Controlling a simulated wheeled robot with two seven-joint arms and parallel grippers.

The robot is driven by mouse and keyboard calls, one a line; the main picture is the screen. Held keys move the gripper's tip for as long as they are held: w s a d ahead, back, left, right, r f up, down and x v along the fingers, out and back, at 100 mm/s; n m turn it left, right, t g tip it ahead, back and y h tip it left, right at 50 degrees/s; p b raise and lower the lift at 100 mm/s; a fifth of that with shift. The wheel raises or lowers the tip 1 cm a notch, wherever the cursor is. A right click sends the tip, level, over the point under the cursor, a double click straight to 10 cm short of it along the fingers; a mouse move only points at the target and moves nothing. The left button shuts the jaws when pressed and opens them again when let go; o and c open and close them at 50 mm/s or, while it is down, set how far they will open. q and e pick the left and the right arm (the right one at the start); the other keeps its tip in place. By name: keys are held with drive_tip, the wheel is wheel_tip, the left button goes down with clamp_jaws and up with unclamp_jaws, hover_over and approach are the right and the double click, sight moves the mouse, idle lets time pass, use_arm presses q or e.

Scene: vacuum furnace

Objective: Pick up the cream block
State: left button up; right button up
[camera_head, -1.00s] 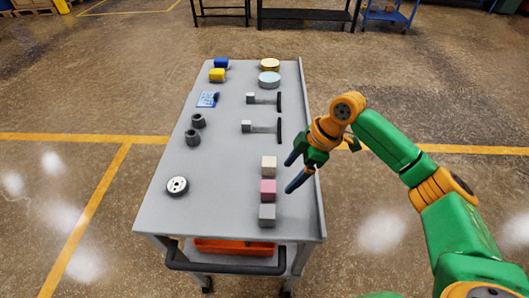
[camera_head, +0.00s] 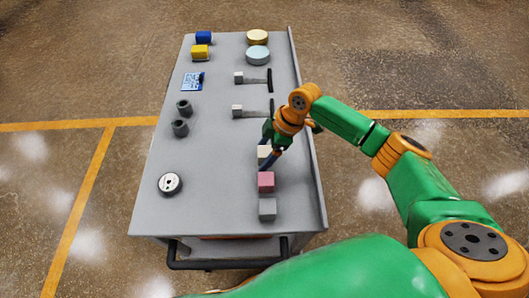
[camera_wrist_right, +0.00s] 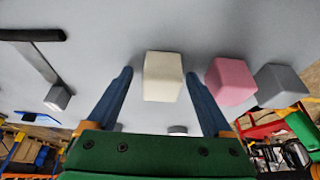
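The cream block (camera_head: 264,152) sits on the grey cart top (camera_head: 215,200), near its right edge and partly hidden by my right gripper (camera_head: 268,153) in the head view. In the right wrist view the cream block (camera_wrist_right: 163,76) lies between the two blue fingers of my right gripper (camera_wrist_right: 164,90). The fingers are spread, with a gap visible on each side of the block. My left gripper does not show.
A pink block (camera_head: 266,181) and a grey block (camera_head: 267,209) stand in line in front of the cream block. A T-shaped part (camera_head: 254,112) lies just behind. A raised rim (camera_head: 305,130) runs along the cart's right edge. The cart's middle is clear.

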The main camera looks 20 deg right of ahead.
drive_tip(key=shift+s+r, duration=0.1)
drive_tip(key=shift+s, duration=0.05)
drive_tip(key=c, duration=1.1)
clamp_jaws()
